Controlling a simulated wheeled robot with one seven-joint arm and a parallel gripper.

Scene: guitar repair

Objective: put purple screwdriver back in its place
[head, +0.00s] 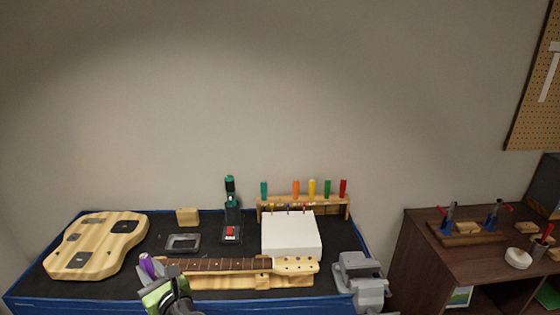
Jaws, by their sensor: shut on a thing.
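The purple screwdriver (147,263) shows its purple handle at the bottom of the head view, left of the guitar neck. My gripper (152,277) is shut on it in front of the bench; the fingertips and the rest of the screwdriver are partly hidden by the gripper body. A wooden screwdriver rack (340,208) stands at the back right of the bench. It holds teal, orange, yellow, green and red handled screwdrivers upright. A wider gap shows between the teal (264,188) and orange (296,188) handles.
The guitar neck (220,265) lies across the bench front. A white box (291,240) stands before the rack. A guitar body (95,245) lies at left, a grey vise (360,280) at the right corner. A green-black tool (231,205) stands upright mid-bench.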

